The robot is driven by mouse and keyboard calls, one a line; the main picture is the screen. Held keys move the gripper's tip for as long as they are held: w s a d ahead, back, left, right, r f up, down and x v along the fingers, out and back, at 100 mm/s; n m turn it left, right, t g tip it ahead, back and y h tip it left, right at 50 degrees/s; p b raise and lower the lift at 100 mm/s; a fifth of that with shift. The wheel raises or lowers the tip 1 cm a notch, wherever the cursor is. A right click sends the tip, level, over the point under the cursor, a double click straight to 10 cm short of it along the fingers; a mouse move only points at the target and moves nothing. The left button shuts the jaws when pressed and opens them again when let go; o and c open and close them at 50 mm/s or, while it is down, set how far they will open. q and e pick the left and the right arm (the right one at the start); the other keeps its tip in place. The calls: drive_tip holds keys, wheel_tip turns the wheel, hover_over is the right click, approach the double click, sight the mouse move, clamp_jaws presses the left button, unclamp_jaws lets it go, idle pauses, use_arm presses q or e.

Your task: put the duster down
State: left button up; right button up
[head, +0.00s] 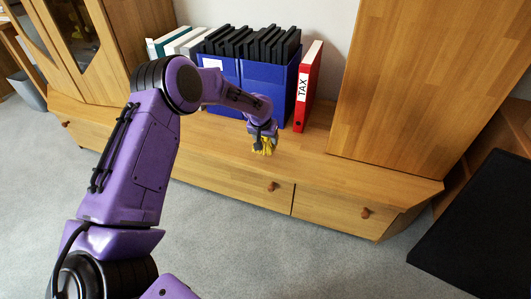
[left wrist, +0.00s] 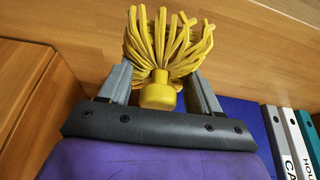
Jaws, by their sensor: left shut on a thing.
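The duster (head: 265,146) is yellow with a fringe of soft strands. In the left wrist view the duster (left wrist: 160,90) shows its round yellow knob between the two grey fingers, with the strands spreading out beyond the fingertips. My left gripper (head: 262,136) is shut on the duster, at the front part of the low wooden cabinet top (head: 215,142). I cannot tell whether the duster touches the wood. My right gripper is in neither view.
Blue magazine holders (head: 270,88) with black files stand behind the gripper. A red TAX binder (head: 306,90) stands at their right, and pale binders (head: 180,42) at their left. A tall wooden cabinet (head: 420,70) rises at the right. Bare cabinet top lies right of the gripper.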

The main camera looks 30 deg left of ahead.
sight(265, 141)
use_arm(q)
drive_tip(key=w+f, duration=0.1)
drive_tip(key=w+a+f+b, duration=0.1)
drive_tip(key=f, duration=0.1)
drive_tip(key=w+a+f+b, duration=0.1)
drive_tip(key=f, duration=0.1)
drive_tip(key=shift+w+a+f, duration=0.15)
drive_tip(key=shift+f, duration=0.1)
wheel_tip(265, 141, down, 3)
drive_tip(key=shift+b, duration=0.65)
drive_tip(key=shift+r, duration=0.1)
drive_tip(key=o, duration=1.3)
